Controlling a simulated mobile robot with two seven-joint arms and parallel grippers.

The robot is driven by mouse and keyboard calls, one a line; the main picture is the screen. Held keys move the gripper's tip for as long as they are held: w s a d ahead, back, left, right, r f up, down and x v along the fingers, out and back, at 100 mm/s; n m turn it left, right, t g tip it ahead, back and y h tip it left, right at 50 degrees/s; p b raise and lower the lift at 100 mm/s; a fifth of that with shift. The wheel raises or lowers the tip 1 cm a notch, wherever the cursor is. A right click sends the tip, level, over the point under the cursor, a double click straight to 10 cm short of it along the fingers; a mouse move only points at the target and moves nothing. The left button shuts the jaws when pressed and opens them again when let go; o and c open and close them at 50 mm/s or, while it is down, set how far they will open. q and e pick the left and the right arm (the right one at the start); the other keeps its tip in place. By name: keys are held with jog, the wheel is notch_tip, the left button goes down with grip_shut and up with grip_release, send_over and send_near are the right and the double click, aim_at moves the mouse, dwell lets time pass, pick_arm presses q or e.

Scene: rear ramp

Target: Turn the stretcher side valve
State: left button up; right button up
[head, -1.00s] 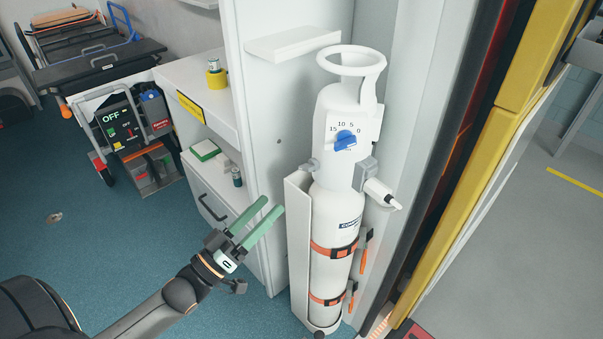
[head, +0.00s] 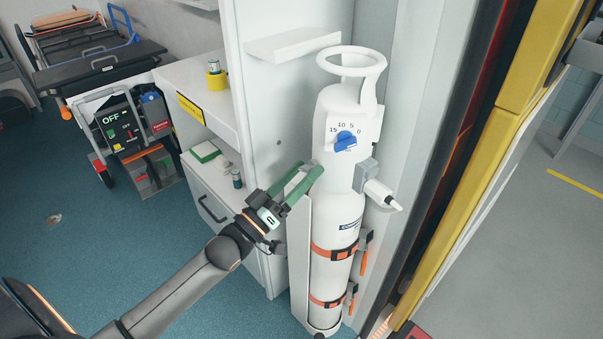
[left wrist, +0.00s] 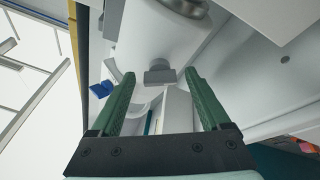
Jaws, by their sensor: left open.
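The white gas cylinder (head: 338,205) stands upright in its holder and has a blue dial knob (head: 345,141) on its front. A grey side valve knob (left wrist: 160,76) is on the cylinder's left side, facing the stretcher; my fingers hide it in the head view. My left gripper (head: 307,170) is open, its green fingers pointing at that side of the cylinder. In the left wrist view the knob shows between and just beyond the two fingertips. I cannot tell if the fingers touch it. My right gripper is not in view.
A grey fitting with a white nozzle (head: 380,192) sticks out of the cylinder's right side. Orange straps (head: 335,250) hold the cylinder. A white cabinet (head: 215,180) and a shelf (head: 292,44) stand left of it. A stretcher (head: 95,55) is at the back left. Blue floor (head: 110,250) is free.

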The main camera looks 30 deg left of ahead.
pick_arm(q)
jog(key=shift+c, duration=0.2)
grip_shut()
dwell(0.3)
